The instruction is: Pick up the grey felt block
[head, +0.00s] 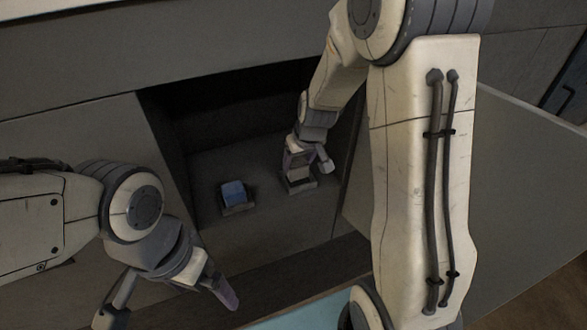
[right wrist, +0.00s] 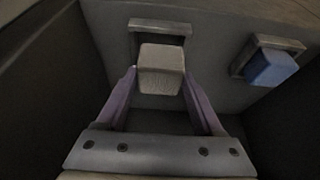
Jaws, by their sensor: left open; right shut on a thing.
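The grey felt block (right wrist: 161,70) is a small pale cube between the two purple fingers of my right gripper (right wrist: 162,82), seen in the right wrist view. The gripper is shut on it. A square frame (right wrist: 160,26) shows just behind the block; I cannot tell whether the block still touches it. In the head view my right gripper (head: 299,172) reaches down into the dark recess, with the grey block mostly hidden between the fingers. My left gripper (head: 168,302) is open and empty at the lower left, outside the recess.
A blue block (head: 233,192) sits in a similar holder to the left inside the recess; it also shows in the right wrist view (right wrist: 270,68). Dark walls enclose the recess closely. An open grey panel (head: 520,190) stands to the right.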

